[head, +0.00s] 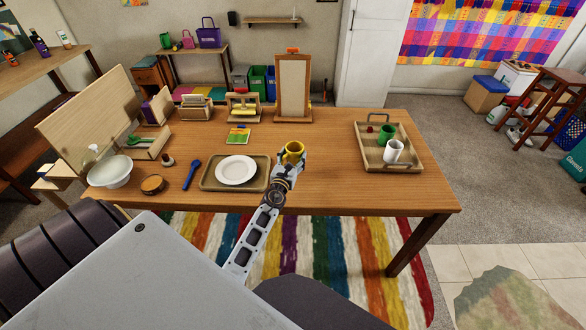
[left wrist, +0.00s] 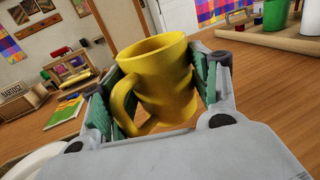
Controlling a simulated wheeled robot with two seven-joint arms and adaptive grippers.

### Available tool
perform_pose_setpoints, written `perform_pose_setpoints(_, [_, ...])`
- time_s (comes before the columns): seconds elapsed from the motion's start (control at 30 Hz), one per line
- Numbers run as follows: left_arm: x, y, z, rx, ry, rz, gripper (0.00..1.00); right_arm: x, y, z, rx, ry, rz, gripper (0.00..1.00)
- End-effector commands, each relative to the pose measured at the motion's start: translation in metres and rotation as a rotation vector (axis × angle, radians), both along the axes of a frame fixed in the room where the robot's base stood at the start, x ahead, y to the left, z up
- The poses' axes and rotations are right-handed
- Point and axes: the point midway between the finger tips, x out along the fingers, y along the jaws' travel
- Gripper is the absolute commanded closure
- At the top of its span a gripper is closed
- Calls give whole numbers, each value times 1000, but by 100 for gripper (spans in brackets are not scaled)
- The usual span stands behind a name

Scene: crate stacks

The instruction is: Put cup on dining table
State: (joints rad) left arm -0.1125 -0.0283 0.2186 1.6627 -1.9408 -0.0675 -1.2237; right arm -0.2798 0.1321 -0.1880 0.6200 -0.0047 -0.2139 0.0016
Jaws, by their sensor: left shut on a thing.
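A yellow cup (head: 292,149) is upright between the fingers of my left gripper (head: 290,163), over the front part of the wooden dining table (head: 330,185). In the left wrist view the yellow cup (left wrist: 160,78) sits between the green finger pads of the gripper (left wrist: 158,100), its handle toward the camera and left. Whether its base touches the tabletop is hidden. A green cup (head: 386,132) and a white cup (head: 394,152) stand on a wooden tray (head: 408,167) at the table's right. My right gripper is not in view.
A white plate (head: 236,170) lies on a tray (head: 205,183) left of my gripper. A white bowl (head: 110,171), a blue spoon (head: 191,174) and a brown bowl (head: 153,185) are farther left. An easel board (head: 293,85) stands behind. The tabletop between cup and right tray is clear.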

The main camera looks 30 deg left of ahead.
Motion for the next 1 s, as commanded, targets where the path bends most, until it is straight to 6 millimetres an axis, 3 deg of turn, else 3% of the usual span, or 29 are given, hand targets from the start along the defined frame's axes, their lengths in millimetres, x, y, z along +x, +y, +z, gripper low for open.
perform_pose_setpoints(0.2, [0,-1,-4,-1,-1,-1,75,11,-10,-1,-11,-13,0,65])
perform_pose_setpoints(0.57, [0,0,-6,0,-1,-1,75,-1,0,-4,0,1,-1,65])
perform_pose_setpoints(1.0, [0,0,-38,1,-1,-1,75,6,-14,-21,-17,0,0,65])
